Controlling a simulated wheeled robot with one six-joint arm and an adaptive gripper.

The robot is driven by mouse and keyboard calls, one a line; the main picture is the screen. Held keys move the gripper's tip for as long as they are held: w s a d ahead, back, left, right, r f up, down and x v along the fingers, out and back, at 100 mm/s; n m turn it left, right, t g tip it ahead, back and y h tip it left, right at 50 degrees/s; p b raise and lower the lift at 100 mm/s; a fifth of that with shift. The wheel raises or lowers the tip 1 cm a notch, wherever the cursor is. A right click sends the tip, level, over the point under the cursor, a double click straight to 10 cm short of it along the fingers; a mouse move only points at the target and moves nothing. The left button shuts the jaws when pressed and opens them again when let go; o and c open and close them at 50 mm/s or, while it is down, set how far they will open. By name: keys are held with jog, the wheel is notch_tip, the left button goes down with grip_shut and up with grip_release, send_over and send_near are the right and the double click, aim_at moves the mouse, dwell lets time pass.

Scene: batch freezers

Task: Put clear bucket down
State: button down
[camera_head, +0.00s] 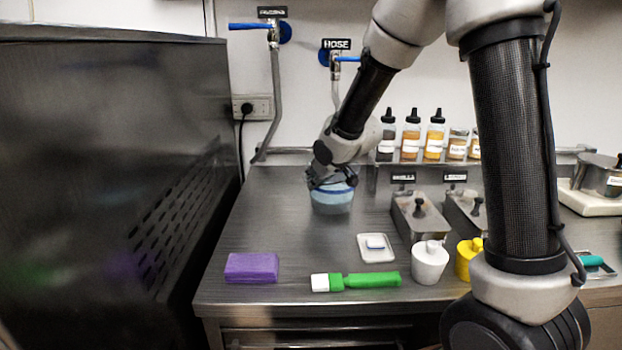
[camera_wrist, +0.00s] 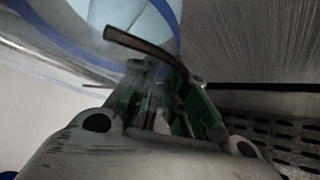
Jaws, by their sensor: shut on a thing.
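The clear bucket (camera_head: 332,201) is a see-through tub with a blue band near its rim. It is at the back left of the steel counter (camera_head: 290,238), upright; I cannot tell whether its base touches the counter. My gripper (camera_head: 330,182) is at the bucket's rim, shut on it, and partly covers its top. In the wrist view the bucket (camera_wrist: 110,25) fills the upper left, with its blue band and clear wall close to the fingers. My gripper (camera_wrist: 160,95) shows there with a thin dark edge across its fingers.
Steel bins (camera_head: 418,218) and bottles (camera_head: 411,138) are to the right. A dark machine (camera_head: 110,170) borders the left.

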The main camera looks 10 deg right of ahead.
jog(key=shift+f, duration=0.1)
jog(key=c, duration=1.4)
grip_release()
